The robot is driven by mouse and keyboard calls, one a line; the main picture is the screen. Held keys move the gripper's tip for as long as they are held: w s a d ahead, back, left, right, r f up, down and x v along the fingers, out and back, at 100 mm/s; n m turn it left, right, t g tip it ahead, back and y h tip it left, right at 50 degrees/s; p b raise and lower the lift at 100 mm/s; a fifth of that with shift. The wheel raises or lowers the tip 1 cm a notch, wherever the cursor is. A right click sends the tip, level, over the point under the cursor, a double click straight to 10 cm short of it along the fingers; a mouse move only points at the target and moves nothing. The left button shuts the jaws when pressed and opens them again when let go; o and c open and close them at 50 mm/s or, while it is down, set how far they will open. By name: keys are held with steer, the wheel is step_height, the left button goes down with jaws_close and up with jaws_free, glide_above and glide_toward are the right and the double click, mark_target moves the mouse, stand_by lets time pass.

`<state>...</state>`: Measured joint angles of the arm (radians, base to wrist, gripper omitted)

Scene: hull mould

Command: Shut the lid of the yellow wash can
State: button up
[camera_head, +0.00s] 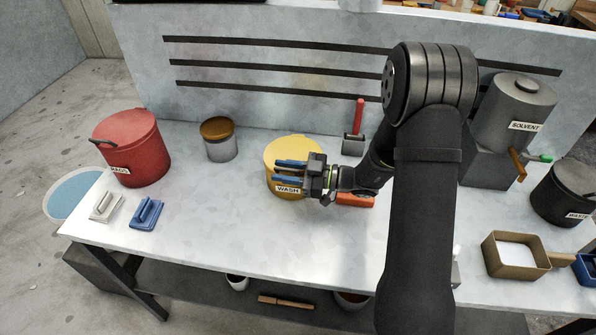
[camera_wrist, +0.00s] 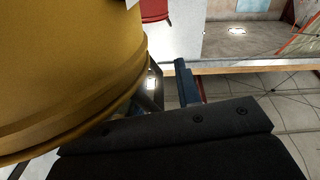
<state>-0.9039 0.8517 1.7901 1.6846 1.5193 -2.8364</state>
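The yellow wash can (camera_head: 268,182), marked WASH, stands upright on the bench near its middle. Its yellow lid (camera_head: 292,145) shows as a round top, partly behind my gripper; I cannot tell whether it sits fully down. In the wrist view the yellow can (camera_wrist: 60,70) fills the left side, with a ridged rim along its lower edge. My gripper (camera_head: 281,173) points left in front of the can's upper part, its blue fingers apart with nothing seen between them. In the wrist view the gripper (camera_wrist: 174,85) is close beside the can; whether they touch is unclear.
A red can (camera_head: 135,155) and a tin with a brown lid (camera_head: 219,142) stand to the left. An orange-red item (camera_head: 355,199) lies under my wrist. The bench (camera_head: 220,220) is clear in front.

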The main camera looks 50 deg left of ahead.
steer(key=v, duration=1.7)
steer(key=shift+d, duration=0.2)
steer(key=shift+a, duration=0.1)
steer(key=x, duration=1.7)
steer(key=shift+a, duration=0.2)
